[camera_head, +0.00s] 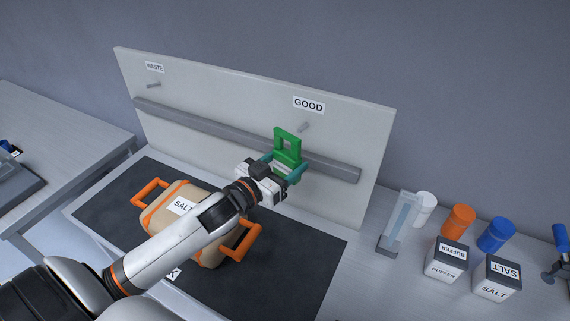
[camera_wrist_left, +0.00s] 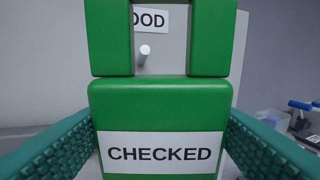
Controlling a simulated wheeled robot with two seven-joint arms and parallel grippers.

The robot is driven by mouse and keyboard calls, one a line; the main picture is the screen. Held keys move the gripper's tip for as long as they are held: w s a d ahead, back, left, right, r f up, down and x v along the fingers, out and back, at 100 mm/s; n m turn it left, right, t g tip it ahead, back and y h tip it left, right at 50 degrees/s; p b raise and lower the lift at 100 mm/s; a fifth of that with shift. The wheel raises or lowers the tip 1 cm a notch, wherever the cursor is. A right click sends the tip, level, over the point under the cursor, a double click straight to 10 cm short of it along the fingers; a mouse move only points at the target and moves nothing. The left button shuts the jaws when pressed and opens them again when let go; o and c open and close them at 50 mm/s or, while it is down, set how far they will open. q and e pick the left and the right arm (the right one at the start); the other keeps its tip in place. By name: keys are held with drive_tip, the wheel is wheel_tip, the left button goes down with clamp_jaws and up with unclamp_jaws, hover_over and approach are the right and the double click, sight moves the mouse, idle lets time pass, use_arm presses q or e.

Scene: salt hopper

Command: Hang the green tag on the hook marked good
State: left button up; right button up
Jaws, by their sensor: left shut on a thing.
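The green tag (camera_head: 288,145) has a square loop on top and a white label reading CHECKED, legible in the left wrist view (camera_wrist_left: 160,100). My left gripper (camera_head: 283,171) is shut on the tag's lower body and holds it upright in front of the board. The hook marked good (camera_head: 303,127) is a short grey peg under the GOOD sign (camera_head: 308,105). In the left wrist view the peg (camera_wrist_left: 144,52) shows through the tag's opening, left of its middle. In the head view the peg tip is just right of and above the loop. My right gripper is not in view.
The pale board (camera_head: 220,100) also carries a WASTE sign (camera_head: 154,67) with its own peg (camera_head: 153,85) and a grey rail (camera_head: 215,130). A SALT bag with orange handles (camera_head: 152,191) lies on the dark mat (camera_head: 310,270). Jars and boxes stand at the right.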

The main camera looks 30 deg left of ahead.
sight(309, 141)
use_arm(q)
drive_tip(key=shift+w+a+f+b, duration=0.15)
drive_tip(key=shift+w+b, duration=0.35)
drive_tip(key=shift+w, duration=1.1)
drive_tip(key=shift+w+f+b, duration=0.15)
drive_tip(key=shift+w+b, duration=0.35)
drive_tip(key=shift+w, duration=1.05)
drive_tip(key=shift+w+a, duration=0.1)
drive_tip(key=shift+w, duration=0.1)
drive_tip(key=shift+c, duration=0.9)
drive_tip(key=shift+w+f, duration=0.15)
drive_tip(key=shift+w, duration=0.1)
drive_tip(key=shift+c, duration=1.2)
drive_tip(key=shift+f, duration=0.1)
